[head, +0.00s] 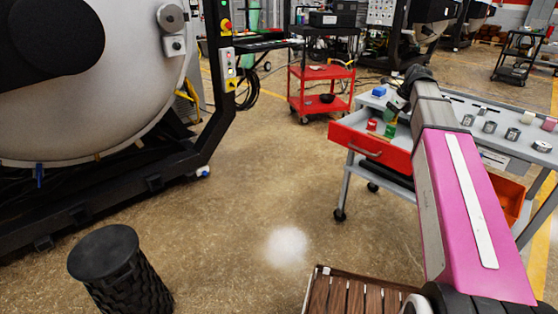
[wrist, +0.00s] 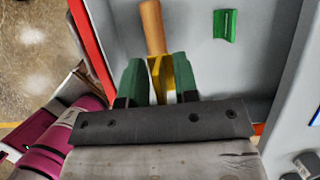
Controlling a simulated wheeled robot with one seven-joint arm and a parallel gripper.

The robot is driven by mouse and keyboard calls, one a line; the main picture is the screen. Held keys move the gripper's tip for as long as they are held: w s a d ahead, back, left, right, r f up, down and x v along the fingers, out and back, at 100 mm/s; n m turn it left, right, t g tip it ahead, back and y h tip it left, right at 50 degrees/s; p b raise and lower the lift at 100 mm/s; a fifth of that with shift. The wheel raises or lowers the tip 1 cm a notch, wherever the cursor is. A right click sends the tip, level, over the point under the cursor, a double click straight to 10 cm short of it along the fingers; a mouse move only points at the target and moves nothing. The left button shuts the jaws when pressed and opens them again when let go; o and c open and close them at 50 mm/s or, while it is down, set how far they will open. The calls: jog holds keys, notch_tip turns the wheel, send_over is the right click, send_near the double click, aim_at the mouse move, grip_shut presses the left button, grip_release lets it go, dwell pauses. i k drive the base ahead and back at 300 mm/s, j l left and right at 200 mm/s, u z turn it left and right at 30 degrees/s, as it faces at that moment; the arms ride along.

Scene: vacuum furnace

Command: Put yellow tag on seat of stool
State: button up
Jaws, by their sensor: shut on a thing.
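The yellow tag (wrist: 157,75) stands between the green fingertips of my gripper (wrist: 160,82) in the wrist view. My gripper is shut on it, inside or just above the open red drawer (head: 372,150). In the head view the gripper end is small and partly hidden by my arm, and I cannot make out the tag. The stool (head: 104,252) is black, round and woven-sided, at the lower left of the head view. Its flat top seat is empty, well away from my gripper.
The drawer belongs to a grey wheeled workbench (head: 470,108) with several small parts on top. A wooden handle (wrist: 152,27) and a green tag (wrist: 225,25) lie in the drawer. A slatted wooden piece (head: 345,295) stands at front. Floor is clear between bench and stool.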

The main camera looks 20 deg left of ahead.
aim_at(103, 249)
jog(key=j+u, duration=0.1)
jog(key=u, duration=0.3)
jog(key=j+u, duration=0.15)
jog(key=u, duration=0.25)
jog(key=k, duration=0.05)
